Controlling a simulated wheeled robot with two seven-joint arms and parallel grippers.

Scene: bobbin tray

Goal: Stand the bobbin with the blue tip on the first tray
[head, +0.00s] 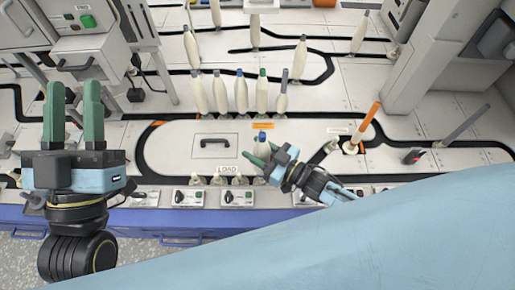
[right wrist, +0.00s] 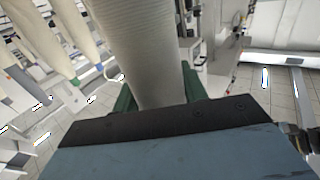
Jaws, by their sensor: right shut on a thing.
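A bobbin with a blue tip (head: 262,137) is in my right gripper (head: 258,158), upright or nearly so, just above the LOAD panel area in the head view. In the right wrist view this pale, ribbed bobbin (right wrist: 138,50) fills the middle between the green fingers; its tip is out of that view. The gripper hides its lower part in the head view. Another blue-tipped bobbin (head: 240,92) stands in the back row. My left gripper (head: 73,100) is open and empty at the far left, fingers upward. I cannot tell which tray is the first.
Several bobbins stand in that row, including a green-tipped one (head: 262,93) and a grey-tipped one (head: 282,92). Small pale holders (head: 219,179) line up by the LOAD label (head: 226,168). An orange-topped post (head: 367,121) stands right. A handled panel (head: 215,150) is clear.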

